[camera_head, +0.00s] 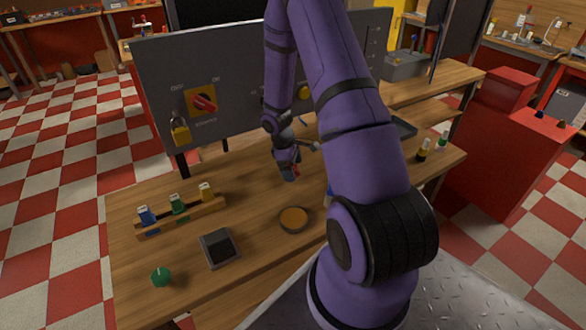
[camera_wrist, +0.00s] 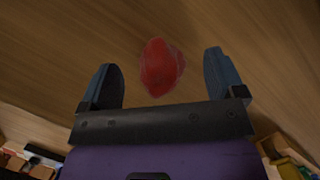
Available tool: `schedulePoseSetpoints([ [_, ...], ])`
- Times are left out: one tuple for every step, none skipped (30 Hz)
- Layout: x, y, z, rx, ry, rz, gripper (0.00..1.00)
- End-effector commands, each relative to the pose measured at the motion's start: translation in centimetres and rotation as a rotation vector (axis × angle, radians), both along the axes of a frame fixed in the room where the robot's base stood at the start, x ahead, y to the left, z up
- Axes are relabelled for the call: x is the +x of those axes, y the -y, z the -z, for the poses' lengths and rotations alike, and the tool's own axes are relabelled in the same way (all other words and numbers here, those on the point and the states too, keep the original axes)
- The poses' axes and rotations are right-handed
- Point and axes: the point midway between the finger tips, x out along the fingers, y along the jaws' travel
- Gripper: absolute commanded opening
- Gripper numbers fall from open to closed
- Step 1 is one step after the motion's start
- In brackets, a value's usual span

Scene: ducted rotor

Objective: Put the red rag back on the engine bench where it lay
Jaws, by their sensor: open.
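The red rag (camera_wrist: 162,67) is a small crumpled red bundle against the wooden bench top in the wrist view. It shows between and slightly beyond the two fingertips, with a gap to each finger. My gripper (camera_wrist: 165,75) is open. In the head view my gripper (camera_head: 288,174) points down over the middle of the wooden bench (camera_head: 250,225), in front of the grey panel. I cannot tell whether the rag touches the bench.
A rack (camera_head: 180,216) with several coloured-topped items, a dark square box (camera_head: 220,248), a green knob (camera_head: 160,277) and a round orange-topped dish (camera_head: 294,219) stand on the bench. The grey panel (camera_head: 225,95) with a red switch rises behind. Bare wood lies left of my gripper.

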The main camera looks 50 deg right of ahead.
Motion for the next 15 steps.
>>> schedulePoseSetpoints([
  [0.2,0.0,-0.7,-0.001,0.003,0.001,0.88],
  [0.3,-0.1,-1.1,-0.002,0.003,0.001,0.88],
  [0.5,-0.2,-1.7,-0.001,0.004,0.0,0.88],
  [0.6,-0.3,-2.3,-0.002,0.005,-0.001,0.88],
  [0.7,-0.4,-2.8,-0.001,0.005,-0.001,0.88],
  [0.9,-0.5,-3.6,-0.002,0.005,0.001,0.88],
  [1.1,-0.5,-4.3,-0.003,0.005,0.0,0.88],
  [1.2,-0.6,-4.8,-0.002,0.006,-0.001,0.88],
  [1.4,-0.8,-5.6,-0.001,0.005,-0.001,0.88],
  [1.5,-0.9,-6.2,-0.001,0.006,0.0,0.88],
  [1.7,-0.9,-6.7,-0.002,0.005,0.0,0.88],
  [1.8,-1.0,-7.5,-0.002,0.005,-0.001,0.88],
  [1.9,-1.1,-7.9,-0.001,0.004,-0.001,0.88],
  [2.0,-1.2,-8.4,-0.001,0.003,-0.001,0.88],
  [2.1,-1.3,-8.9,-0.002,0.005,-0.001,0.88],
])
